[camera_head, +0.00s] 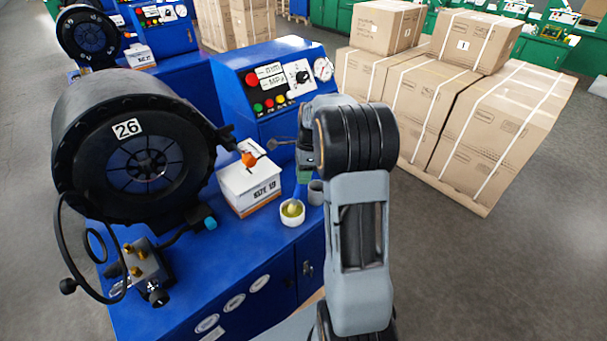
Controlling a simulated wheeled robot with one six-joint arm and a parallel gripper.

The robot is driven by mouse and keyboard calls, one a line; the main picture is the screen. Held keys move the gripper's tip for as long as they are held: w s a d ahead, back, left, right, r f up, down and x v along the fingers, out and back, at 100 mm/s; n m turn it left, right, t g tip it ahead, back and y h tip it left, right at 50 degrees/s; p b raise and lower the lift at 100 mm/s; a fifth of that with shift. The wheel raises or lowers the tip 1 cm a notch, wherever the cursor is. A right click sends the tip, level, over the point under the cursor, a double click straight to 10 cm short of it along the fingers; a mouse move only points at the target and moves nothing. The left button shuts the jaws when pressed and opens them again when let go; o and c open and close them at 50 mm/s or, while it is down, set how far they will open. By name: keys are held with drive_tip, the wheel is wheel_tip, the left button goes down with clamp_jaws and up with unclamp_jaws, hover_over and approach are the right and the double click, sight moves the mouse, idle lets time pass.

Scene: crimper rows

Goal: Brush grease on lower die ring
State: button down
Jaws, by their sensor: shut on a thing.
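The black crimper head (125,95), marked 26, stands on the blue bench at left. Its round front opening holds the die ring (142,165); the lower dies look dark and I cannot tell whether grease is on them. A small white pot (292,218) with yellow-green grease stands at the bench's right side. My gripper (305,168), partly hidden by my arm, is shut on a brush (300,190) with a green and blue handle. The brush points down, its lower end at the pot's mouth; I cannot tell if it touches the grease.
A white size-labelled box (248,187) with an orange item on top stands between crimper and pot. A grey cup (316,192) is beside the pot. The blue control panel (275,90) rises behind. A valve block with hose (145,270) is at front left. Cartons (440,115) stand at right.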

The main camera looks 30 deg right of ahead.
drive_tip(key=shift+r+p, duration=2.55)
drive_tip(key=shift+r, duration=0.7)
